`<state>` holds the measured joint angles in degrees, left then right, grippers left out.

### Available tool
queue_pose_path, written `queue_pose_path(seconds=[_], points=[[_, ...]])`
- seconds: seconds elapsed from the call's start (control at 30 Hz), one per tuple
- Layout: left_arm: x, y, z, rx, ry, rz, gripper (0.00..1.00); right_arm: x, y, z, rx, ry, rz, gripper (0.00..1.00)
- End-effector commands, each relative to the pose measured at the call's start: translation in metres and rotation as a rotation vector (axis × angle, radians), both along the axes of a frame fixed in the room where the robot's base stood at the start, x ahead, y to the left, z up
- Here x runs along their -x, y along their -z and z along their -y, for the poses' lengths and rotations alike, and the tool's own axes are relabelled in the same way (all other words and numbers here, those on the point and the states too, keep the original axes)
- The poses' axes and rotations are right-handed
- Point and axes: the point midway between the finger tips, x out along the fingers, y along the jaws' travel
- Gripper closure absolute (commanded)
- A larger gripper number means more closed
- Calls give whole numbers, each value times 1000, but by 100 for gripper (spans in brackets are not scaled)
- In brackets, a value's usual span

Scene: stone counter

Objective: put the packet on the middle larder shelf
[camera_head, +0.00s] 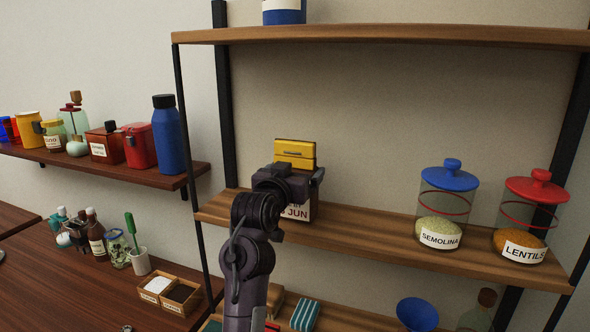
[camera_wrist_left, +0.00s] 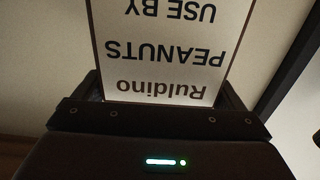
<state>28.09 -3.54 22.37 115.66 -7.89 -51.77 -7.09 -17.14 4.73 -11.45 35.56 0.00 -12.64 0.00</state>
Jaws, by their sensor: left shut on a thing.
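My left gripper (camera_head: 288,180) is shut on the packet, upright at the left part of the middle larder shelf (camera_head: 365,243). The packet's white label (camera_head: 297,212) shows just below the gripper, with "JUN" readable. In the left wrist view the packet (camera_wrist_left: 165,55) fills the space between the fingers; its label reads "Ruldino PEANUTS USE BY", upside down. A yellow piece with a clasp-like bar (camera_head: 295,152) shows above the gripper; I cannot tell whether it is the packet's top. The gripper hides most of the packet, and I cannot tell whether its base touches the shelf. My right gripper is not in view.
A semolina jar (camera_head: 446,205) and a lentils jar (camera_head: 527,218) stand at the shelf's right. Bare shelf lies between the packet and the jars. The upper shelf (camera_head: 400,35) hangs above, and a dark post (camera_head: 224,110) stands left. A blue bottle (camera_head: 170,135) is on the side shelf.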

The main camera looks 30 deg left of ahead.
Motion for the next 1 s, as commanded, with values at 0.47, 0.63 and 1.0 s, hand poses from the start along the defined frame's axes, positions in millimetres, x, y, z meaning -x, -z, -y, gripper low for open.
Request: queue_pose_path(seconds=[0.47,0.63,1.0], points=[[0,1,0,0,0,2,0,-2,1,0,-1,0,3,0],[0,-1,0,0,0,2,0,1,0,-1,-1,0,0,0],[59,4,14,-2,-1,4,0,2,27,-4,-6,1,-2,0]])
